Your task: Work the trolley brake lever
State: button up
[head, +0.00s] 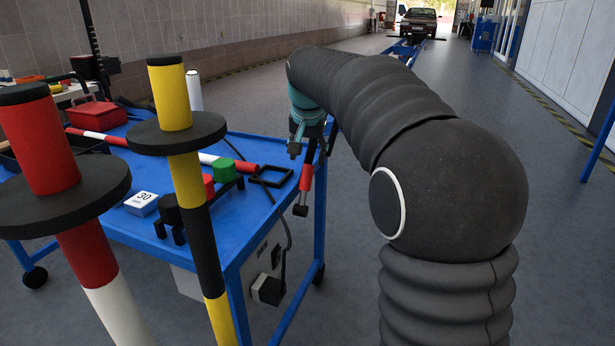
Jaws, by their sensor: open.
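A blue trolley (262,222) stands left of centre, its top carrying several items. At its right edge, a short bar with a red section and a black end (301,209) hangs tilted just below my gripper; it looks like the brake lever, but I cannot be sure. My gripper (306,138), teal with dark parts, is open over the trolley's far right corner. It is small and partly hidden by my arm. I cannot tell whether its fingers touch the bar.
A yellow-black post (188,180) and a red-white post (62,180), each with a black disc, stand in front at left.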

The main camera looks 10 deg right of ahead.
aim_at(308, 169)
jog(key=b+x, duration=0.1)
jog(key=x, duration=0.7)
jog(key=shift+d, duration=0.1)
grip_shut()
